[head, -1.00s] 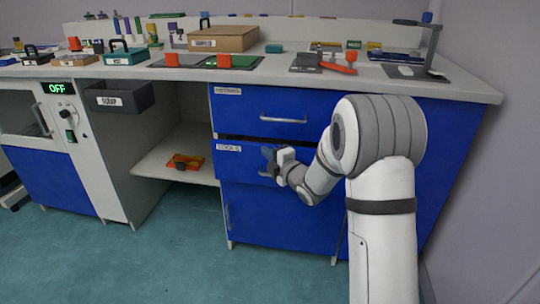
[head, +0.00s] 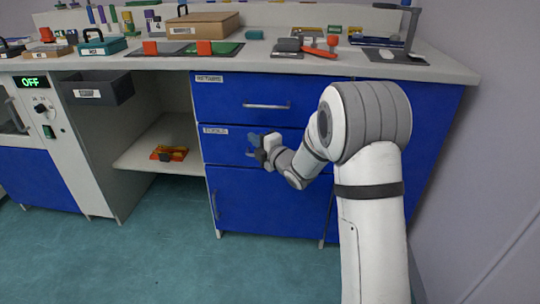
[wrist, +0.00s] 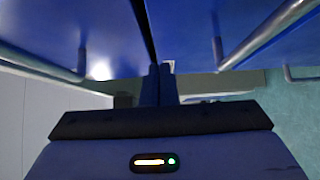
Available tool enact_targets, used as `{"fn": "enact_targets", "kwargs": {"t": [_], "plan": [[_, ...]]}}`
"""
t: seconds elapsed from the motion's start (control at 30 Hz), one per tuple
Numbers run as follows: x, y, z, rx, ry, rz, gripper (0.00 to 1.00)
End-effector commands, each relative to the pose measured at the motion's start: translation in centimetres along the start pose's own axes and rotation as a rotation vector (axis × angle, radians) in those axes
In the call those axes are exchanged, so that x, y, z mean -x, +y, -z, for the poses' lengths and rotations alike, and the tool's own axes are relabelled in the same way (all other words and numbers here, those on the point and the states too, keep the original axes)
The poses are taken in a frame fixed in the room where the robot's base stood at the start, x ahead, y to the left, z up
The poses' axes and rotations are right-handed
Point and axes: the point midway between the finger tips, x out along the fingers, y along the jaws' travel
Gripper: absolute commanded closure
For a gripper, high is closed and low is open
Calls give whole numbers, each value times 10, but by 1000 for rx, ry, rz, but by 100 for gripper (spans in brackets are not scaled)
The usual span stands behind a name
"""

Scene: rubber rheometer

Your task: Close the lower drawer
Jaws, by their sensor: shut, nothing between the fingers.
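The lower drawer (head: 222,146) is the blue front with a white label, below the upper drawer (head: 225,95). Its front looks about flush with the upper drawer, with only a thin dark line between them. My gripper (head: 254,141) is shut and empty at the lower drawer's front, partly covering its handle. In the wrist view, my shut fingers (wrist: 160,82) point towards the blue fronts near the dark seam. The lower drawer's handle (wrist: 262,37) appears at the right there. I cannot tell whether the fingertips touch the front.
Below is a blue cabinet door (head: 265,200) with an upright handle. An open shelf (head: 190,162) to the left holds an orange item (head: 168,153). A dark bin (head: 97,88) hangs further left. The bench top (head: 300,66) carries trays and tools. The teal floor in front is clear.

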Motion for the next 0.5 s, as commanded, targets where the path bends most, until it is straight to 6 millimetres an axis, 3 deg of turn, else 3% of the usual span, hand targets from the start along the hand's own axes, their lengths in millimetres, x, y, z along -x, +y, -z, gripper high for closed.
{"fn": "enact_targets", "kwargs": {"t": [0.3, 0.5], "plan": [[71, 2, 5, -1, 4, 4, 100], [97, 0, 6, 0, 6, 3, 100]]}}
